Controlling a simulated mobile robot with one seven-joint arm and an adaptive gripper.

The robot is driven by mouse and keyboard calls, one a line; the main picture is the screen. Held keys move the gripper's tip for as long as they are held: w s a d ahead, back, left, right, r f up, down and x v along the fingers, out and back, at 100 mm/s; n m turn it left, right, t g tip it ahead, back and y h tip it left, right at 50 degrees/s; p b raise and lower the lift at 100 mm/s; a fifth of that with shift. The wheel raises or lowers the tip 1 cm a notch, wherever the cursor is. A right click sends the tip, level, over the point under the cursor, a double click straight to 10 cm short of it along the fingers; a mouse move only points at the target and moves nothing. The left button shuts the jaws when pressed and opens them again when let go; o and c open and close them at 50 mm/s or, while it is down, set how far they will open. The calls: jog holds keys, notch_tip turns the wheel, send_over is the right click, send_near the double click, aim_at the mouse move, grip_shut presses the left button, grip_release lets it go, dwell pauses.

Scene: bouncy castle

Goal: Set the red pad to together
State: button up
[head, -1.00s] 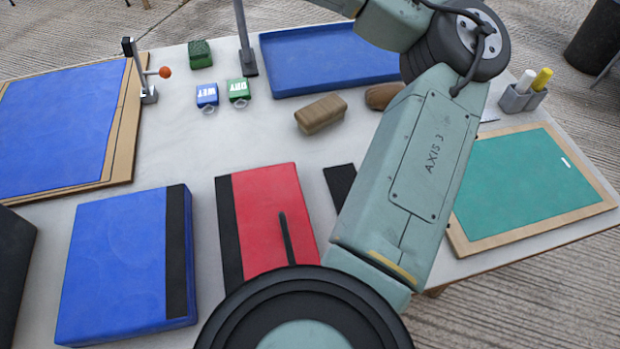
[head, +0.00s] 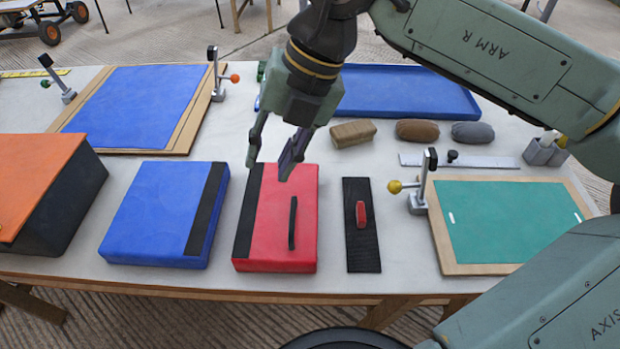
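The red pad (head: 272,247) lies flat on the table, with a black strip (head: 249,210) along its left edge and a black strap (head: 292,223) on top. The blue pad (head: 150,215) lies to its left, with a black strip (head: 207,208) along its right edge. A narrow gap of bare table shows between the two pads. My gripper (head: 268,170) points down over the far edge of the red pad. Its fingers are spread and empty. I cannot tell exactly how high the fingertips are.
A black strip with a red handle (head: 361,214) lies right of the red pad. A green board (head: 505,222) with a yellow-knobbed clamp (head: 419,180) is farther right. An orange-topped black block (head: 45,195) stands left. A brown block (head: 352,134) and blue tray (head: 410,95) lie behind.

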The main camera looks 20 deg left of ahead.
jog(key=m+t+h, duration=0.1)
jog(key=h, duration=0.1)
send_over(293, 213)
jog(key=d, duration=0.2)
jog(key=f, duration=0.1)
jog(key=x, duration=0.3)
jog(key=p+x, duration=0.1)
jog(key=x, duration=0.7)
jog(key=shift+w+d+f+p, duration=0.1)
jog(key=shift+w+d+p, duration=0.2)
jog(key=shift+w, duration=0.15)
grip_shut()
